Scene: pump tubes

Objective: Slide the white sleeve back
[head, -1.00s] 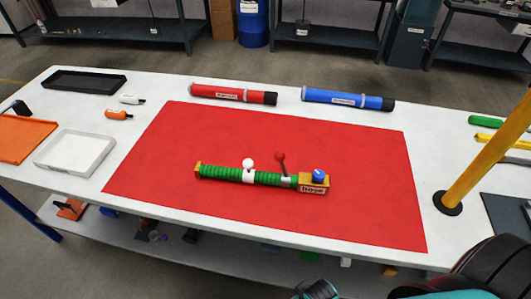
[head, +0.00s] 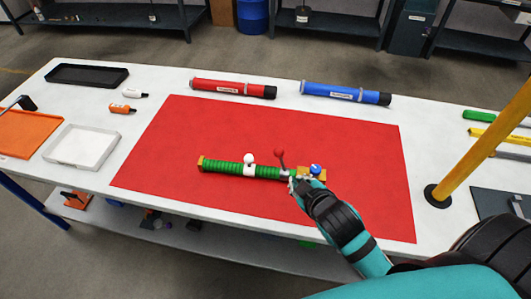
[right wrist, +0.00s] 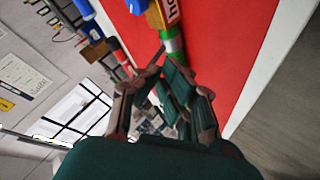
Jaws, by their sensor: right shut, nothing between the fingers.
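A green ribbed pump tube (head: 222,167) lies on the red mat (head: 340,135). The white sleeve (head: 249,170) with its white ball knob (head: 249,158) sits around the tube near its middle. A red-knobbed lever (head: 279,155) stands to the right of it, beside the yellow end block (head: 318,173) with a blue button. My right gripper (head: 297,184) is at the tube's right end, near the lever's base and the block, and partly covers both. It is shut and empty. The right wrist view shows its fingers (right wrist: 165,85) near the green tube (right wrist: 171,42). My left gripper is not in view.
A red tube (head: 228,88) and a blue tube (head: 340,92) lie behind the mat. A yellow post (head: 485,145) rises on the right. A white tray (head: 82,147), an orange tray (head: 28,134) and a black tray (head: 88,75) are on the left. The mat around the tube is mostly clear.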

